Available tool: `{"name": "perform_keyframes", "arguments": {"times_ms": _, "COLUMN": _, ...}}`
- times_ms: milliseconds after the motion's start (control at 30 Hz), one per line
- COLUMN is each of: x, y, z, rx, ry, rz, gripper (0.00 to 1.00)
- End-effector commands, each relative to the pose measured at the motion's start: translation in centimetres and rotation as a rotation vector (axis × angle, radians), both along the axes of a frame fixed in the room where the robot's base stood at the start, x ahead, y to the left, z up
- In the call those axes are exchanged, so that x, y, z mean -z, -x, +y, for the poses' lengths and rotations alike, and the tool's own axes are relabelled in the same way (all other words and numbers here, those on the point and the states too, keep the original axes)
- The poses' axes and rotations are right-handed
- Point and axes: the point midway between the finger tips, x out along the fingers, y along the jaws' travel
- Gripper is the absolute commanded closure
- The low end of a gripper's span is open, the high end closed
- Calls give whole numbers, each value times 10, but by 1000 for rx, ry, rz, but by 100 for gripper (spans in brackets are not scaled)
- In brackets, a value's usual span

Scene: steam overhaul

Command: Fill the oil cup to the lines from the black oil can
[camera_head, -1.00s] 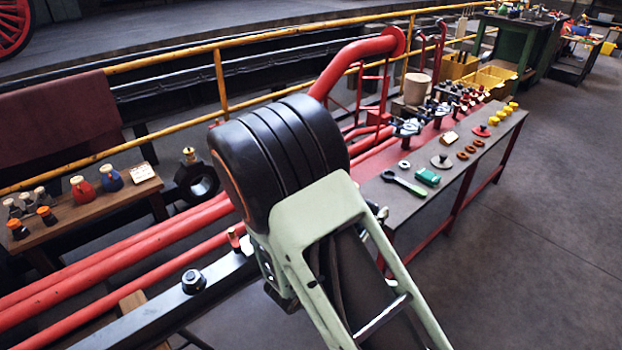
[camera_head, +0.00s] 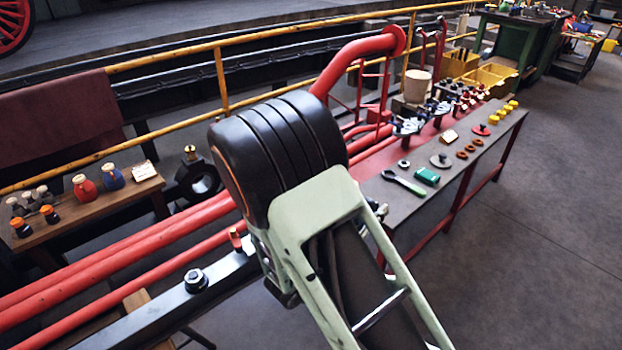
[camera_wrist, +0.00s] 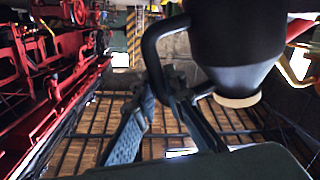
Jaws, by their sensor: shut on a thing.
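The black oil can (camera_wrist: 240,40) fills the upper right of the wrist view. Its body tapers down in the picture to a cream-coloured end (camera_wrist: 238,99), and a curved handle is on its left side. My gripper (camera_wrist: 172,88) is shut on that handle. In the head view my arm hides the gripper and the can. I cannot tell for sure which thing is the oil cup. A black ring-shaped fitting with a brass top (camera_head: 192,165) stands behind the red pipes, and a small dark fitting with a pale top (camera_head: 196,280) sits on the black bar.
A wooden bench (camera_head: 95,207) at left holds red, blue and orange-capped bottles. A long bench (camera_head: 400,203) at right carries a spanner, a green block, rings and yellow caps. Red pipes (camera_head: 120,262) and a yellow railing (camera_head: 160,47) run across. The floor at right is clear.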

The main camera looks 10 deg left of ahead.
Motion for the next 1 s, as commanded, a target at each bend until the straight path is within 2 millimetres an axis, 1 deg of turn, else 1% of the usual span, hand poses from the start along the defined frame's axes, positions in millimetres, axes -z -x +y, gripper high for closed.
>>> {"name": "perform_keyframes", "arguments": {"times_ms": 533, "x": -15, "y": -1, "z": 0, "rx": 0, "ry": 32, "rz": 27, "gripper": 100}}
{"name": "perform_keyframes", "arguments": {"times_ms": 1000, "x": -15, "y": -1, "z": 0, "rx": 0, "ry": 37, "rz": 33, "gripper": 100}}
